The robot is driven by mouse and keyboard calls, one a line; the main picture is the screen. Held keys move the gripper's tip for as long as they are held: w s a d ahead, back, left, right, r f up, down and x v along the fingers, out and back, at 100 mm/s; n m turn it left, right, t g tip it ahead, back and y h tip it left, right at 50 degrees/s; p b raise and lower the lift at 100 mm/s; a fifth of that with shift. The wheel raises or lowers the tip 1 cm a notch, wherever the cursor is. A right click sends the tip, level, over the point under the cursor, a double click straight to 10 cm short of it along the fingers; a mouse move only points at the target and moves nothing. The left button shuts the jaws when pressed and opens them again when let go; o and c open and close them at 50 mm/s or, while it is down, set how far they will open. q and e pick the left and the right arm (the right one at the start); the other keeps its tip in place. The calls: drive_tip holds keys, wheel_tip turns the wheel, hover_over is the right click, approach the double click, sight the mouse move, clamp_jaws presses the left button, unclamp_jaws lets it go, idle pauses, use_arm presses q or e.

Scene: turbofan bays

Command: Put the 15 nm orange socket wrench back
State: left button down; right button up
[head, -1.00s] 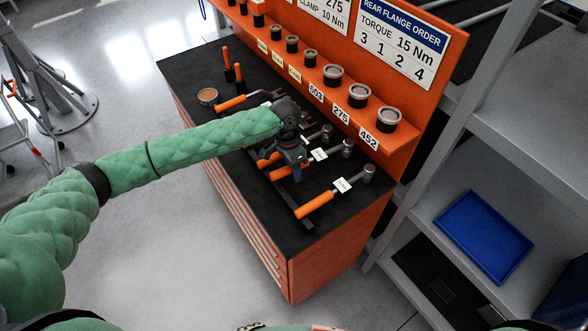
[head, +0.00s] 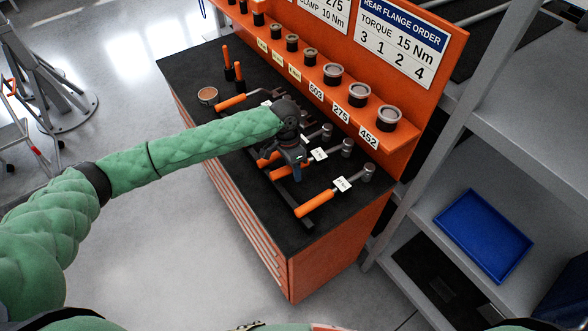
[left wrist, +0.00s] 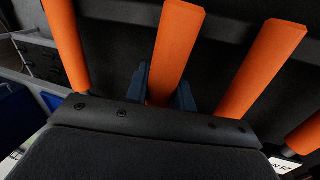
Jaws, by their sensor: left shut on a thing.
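My left gripper (head: 293,166) is low over the black top of the orange tool cabinet, among the orange-handled socket wrenches. In the left wrist view its two dark fingers (left wrist: 165,92) are shut on the orange handle of one wrench (left wrist: 172,45). The gripper hides part of this wrench in the head view. Other orange handles lie on both sides of it, such as the front wrench (head: 316,204) and a farther one (head: 231,103). The small white tags are too small to read, so I cannot tell which wrench is the 15 Nm one. My right gripper is not in view.
An orange back panel (head: 420,110) carries a shelf with several sockets and number labels. A small round tin (head: 208,96) and upright orange-handled tools (head: 226,58) stand at the far left of the top. A grey shelf unit with a blue tray (head: 484,237) is at right.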

use_arm(q)
drive_tip(key=shift+f, duration=0.25)
drive_tip(key=shift+f, duration=0.35)
idle(0.5)
drive_tip(key=shift+f+b, duration=0.3)
drive_tip(key=shift+f, duration=0.2)
idle(0.3)
drive_tip(key=c, duration=1.1)
unclamp_jaws()
